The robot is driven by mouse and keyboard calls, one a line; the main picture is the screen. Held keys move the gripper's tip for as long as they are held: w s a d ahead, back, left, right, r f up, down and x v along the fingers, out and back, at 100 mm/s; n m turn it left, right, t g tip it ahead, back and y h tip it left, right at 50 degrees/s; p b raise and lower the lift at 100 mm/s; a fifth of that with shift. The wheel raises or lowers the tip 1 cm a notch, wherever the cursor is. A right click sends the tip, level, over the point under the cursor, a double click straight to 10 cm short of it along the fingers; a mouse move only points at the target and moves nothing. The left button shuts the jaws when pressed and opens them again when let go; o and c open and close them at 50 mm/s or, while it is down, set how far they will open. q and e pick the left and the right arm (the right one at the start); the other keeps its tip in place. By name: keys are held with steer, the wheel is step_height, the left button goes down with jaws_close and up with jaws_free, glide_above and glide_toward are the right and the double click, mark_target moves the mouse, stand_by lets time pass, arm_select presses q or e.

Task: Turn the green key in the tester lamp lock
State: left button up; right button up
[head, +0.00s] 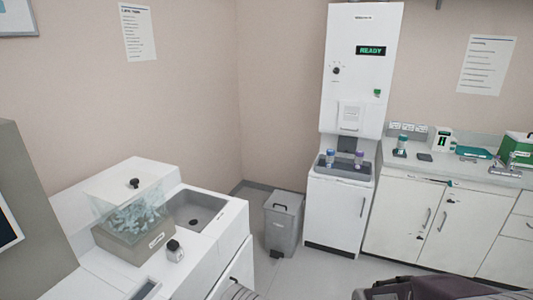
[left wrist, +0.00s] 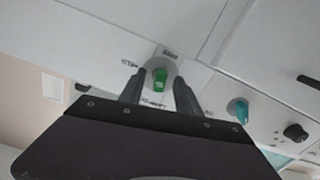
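In the left wrist view, a green key (left wrist: 160,77) sits in a round lock on a white panel with small printed labels around it. My left gripper (left wrist: 160,88) is open, with one dark finger on each side of the key. Gaps show between the key and both fingers, so no contact is visible. A teal key (left wrist: 238,108) sits in the same panel to the right, with a black knob (left wrist: 295,132) beyond it. My left gripper does not show in the head view, and my right gripper shows in neither view.
In the head view, a tall white machine (head: 360,30) reads READY and bears a small green part (head: 377,93). A grey bin (head: 283,222) stands left of it. A counter (head: 470,172) with small devices is at right, and a clear box (head: 130,200) stands at left.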

arm_select(q)
steer(key=b+v, duration=0.2)
steer(key=v, duration=0.7)
steer(key=w+a+r+n+g, duration=0.3)
steer(key=a+r+n+g, duration=0.15)
steer(key=r, duration=0.35)
steer(key=s+a+r+n+g+h+p, duration=0.1)
steer(key=s+a+r+n+g+h, duration=0.3)
steer(key=n, duration=0.3)
steer(key=s+a+r+n+g+h, duration=0.2)
steer(key=s+a+n+g, duration=0.15)
steer(key=s+n, duration=0.3)
steer(key=s+d+f+n+t+h, duration=0.1)
steer(key=s+d+n+h, duration=0.25)
steer(key=n, duration=0.65)
steer(key=s+d+f+n+t+h, duration=0.1)
steer(key=s+d+n+t+h, duration=0.2)
steer(key=n, duration=0.6)
steer(key=w+d+f+n+t+h, duration=0.1)
steer(key=w+d+n+h, duration=0.1)
steer(key=n, duration=0.8)
steer(key=w+d+f+n+t+h, duration=0.1)
steer(key=w+d+n+h, duration=0.1)
steer(key=n, duration=0.7)
steer(key=shift+w+d+f+n, duration=0.2)
steer(key=shift+d+f+n, duration=0.15)
steer(key=shift+d, duration=0.5)
